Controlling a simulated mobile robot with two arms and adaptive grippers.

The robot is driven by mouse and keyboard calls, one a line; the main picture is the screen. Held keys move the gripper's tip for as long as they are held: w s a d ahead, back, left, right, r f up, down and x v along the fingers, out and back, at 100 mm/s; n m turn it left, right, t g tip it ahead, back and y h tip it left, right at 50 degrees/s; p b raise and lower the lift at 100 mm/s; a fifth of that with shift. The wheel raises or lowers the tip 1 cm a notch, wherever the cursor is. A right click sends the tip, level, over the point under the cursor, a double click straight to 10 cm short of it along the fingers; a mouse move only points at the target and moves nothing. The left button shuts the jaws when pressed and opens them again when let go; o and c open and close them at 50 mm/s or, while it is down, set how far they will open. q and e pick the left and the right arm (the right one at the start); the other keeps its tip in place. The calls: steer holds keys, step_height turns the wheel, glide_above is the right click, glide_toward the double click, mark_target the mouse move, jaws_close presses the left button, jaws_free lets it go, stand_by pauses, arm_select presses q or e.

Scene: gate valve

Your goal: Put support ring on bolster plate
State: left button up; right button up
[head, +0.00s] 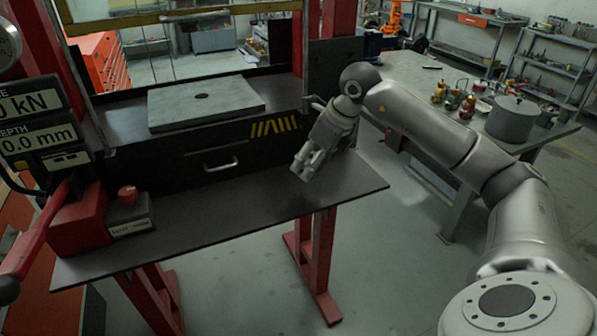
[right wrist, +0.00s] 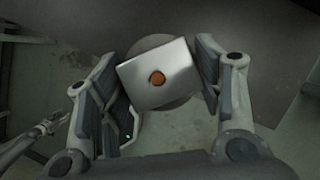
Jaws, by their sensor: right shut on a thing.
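The bolster plate (head: 206,101) is a thick pale grey rectangular slab with a small dark central hole. It lies flat on the press bed at upper left in the head view, and its top is bare. My right gripper (head: 304,170) hangs over the right part of the dark front shelf, to the right of the plate and nearer. In the right wrist view it is shut on a pale metal piece (right wrist: 153,84), which I take to be the support ring. The piece has a square near face with an orange-brown spot and a round grey edge behind it. My left gripper does not show clearly.
The dark shelf (head: 235,205) in front of the press is mostly clear. A red hand pump (head: 75,219) and a small block with a red knob (head: 128,206) stand at its left end. Red posts flank the press. A side table (head: 440,90) with a grey pot (head: 512,118) is at right.

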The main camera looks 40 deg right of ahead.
steer(key=p, duration=0.3)
glide_above(297, 184)
steer(key=s, duration=0.2)
steer(key=f, duration=0.6)
steer(key=shift+w+d+f, duration=0.15)
steer(key=shift+w+d, duration=0.1)
steer(key=shift+w+f, duration=0.15)
steer(key=shift+f, duration=0.15)
step_height(297, 184, down, 2)
steer(key=shift+f+p, duration=0.1)
steer(key=shift+p, duration=0.65)
steer(key=shift+d+f, duration=0.1)
steer(key=shift+f, duration=0.25)
steer(key=shift+f, duration=0.15)
steer(key=o, duration=1.5)
